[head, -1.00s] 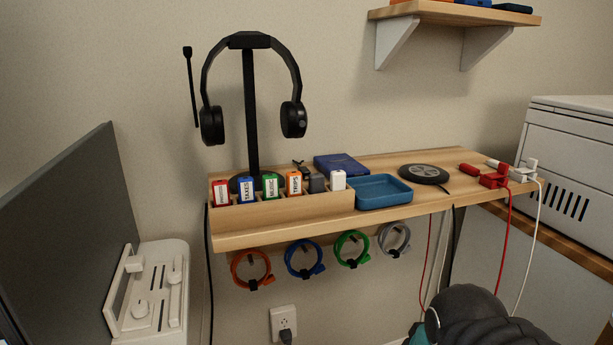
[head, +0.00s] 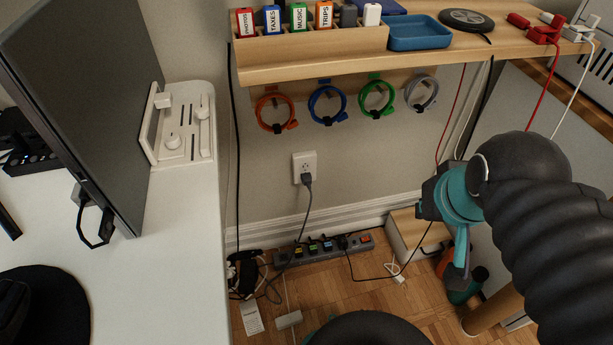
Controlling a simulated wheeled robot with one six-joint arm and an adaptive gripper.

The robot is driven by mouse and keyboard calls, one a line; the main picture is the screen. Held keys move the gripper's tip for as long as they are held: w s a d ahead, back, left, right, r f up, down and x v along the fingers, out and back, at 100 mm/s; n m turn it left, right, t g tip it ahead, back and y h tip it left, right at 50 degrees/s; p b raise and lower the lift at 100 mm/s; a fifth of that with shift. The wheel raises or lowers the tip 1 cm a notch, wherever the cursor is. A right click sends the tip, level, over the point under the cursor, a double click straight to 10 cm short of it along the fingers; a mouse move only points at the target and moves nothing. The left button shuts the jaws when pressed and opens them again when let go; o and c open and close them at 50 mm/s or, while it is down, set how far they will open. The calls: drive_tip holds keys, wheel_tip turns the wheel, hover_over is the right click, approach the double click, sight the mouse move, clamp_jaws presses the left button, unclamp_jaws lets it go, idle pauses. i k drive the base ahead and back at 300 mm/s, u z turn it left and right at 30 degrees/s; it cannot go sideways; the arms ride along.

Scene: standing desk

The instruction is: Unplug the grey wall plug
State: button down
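The grey wall plug (head: 307,179) sits in the lower socket of a white wall outlet (head: 304,160), below the hanging cable loops. Its grey cord (head: 303,222) hangs down toward the power strip (head: 350,243) on the floor. My arm comes in from the right, and my gripper (head: 430,203) is at its teal and dark end, right of the plug and apart from it. The fingers are too dark and turned away to show whether they are open or shut.
A wooden shelf (head: 300,69) with labelled boxes and a blue tray (head: 418,36) overhangs the outlet. Orange, blue, green and grey cable loops hang under it. A white desk (head: 150,270) with a monitor stands left. The wall around the outlet is clear.

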sight(305, 178)
drive_tip(key=u, duration=1.7)
drive_tip(key=k, duration=2.3)
drive_tip(key=z, duration=0.45)
drive_tip(key=i, duration=0.95)
drive_tip(key=z, duration=0.05)
